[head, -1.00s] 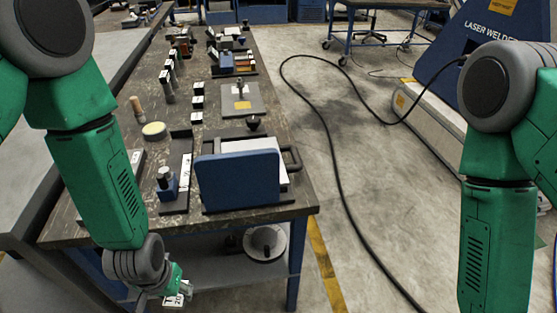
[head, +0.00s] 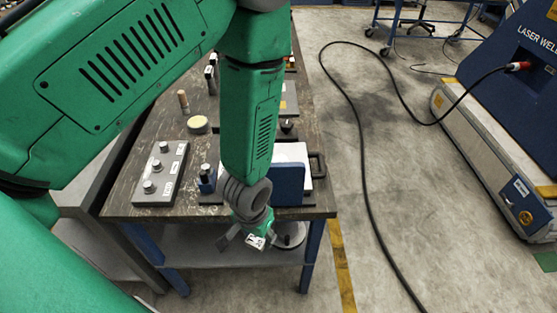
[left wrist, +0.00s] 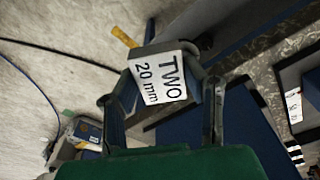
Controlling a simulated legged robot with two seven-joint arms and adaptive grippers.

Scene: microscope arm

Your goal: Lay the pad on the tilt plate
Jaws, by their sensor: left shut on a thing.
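My left gripper (head: 252,237) is shut on a small white block (head: 258,242) in front of the table's front edge, above the lower shelf. In the left wrist view the white block (left wrist: 158,80) sits between the two fingers and reads "TWO 20 mm"; it seems to be the pad. A blue upright panel (head: 288,184) with a white surface (head: 292,152) behind it stands at the table's front right; it seems to be the tilt plate. My left forearm hides part of it. My right gripper is out of view.
A grey plate with several knobs (head: 163,172) lies on the table's left. A black handle (head: 318,165) is at the table's right edge. A black cable (head: 363,180) crosses the floor.

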